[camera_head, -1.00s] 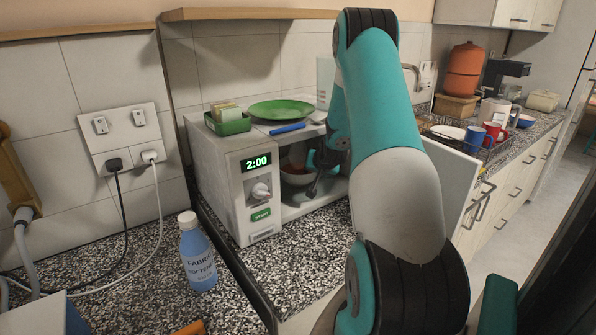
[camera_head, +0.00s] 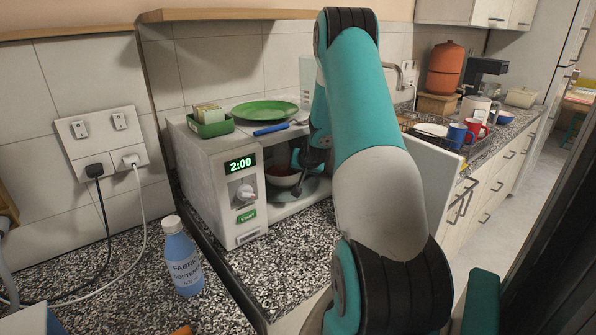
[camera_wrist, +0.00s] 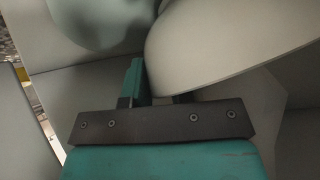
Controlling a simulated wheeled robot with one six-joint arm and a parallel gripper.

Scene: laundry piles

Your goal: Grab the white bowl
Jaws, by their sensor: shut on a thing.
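The white bowl (camera_head: 283,179), with something reddish inside, is in the open microwave (camera_head: 222,190), over a round plate (camera_head: 297,193) at the cavity floor. I cannot tell whether the bowl touches the plate. My gripper (camera_head: 302,163) reaches into the microwave from the right and is shut on the right side of the bowl's wall. In the wrist view the bowl (camera_wrist: 225,45) shows as a large pale curved surface, with its edge running between the fingers of my gripper (camera_wrist: 158,88). The far finger is mostly hidden.
A green plate (camera_head: 265,110), a blue-handled utensil (camera_head: 271,129) and a green box (camera_head: 210,124) sit on the microwave. The open microwave door (camera_head: 437,185) stands to the right of my arm. A blue bottle (camera_head: 183,258) stands on the counter at left.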

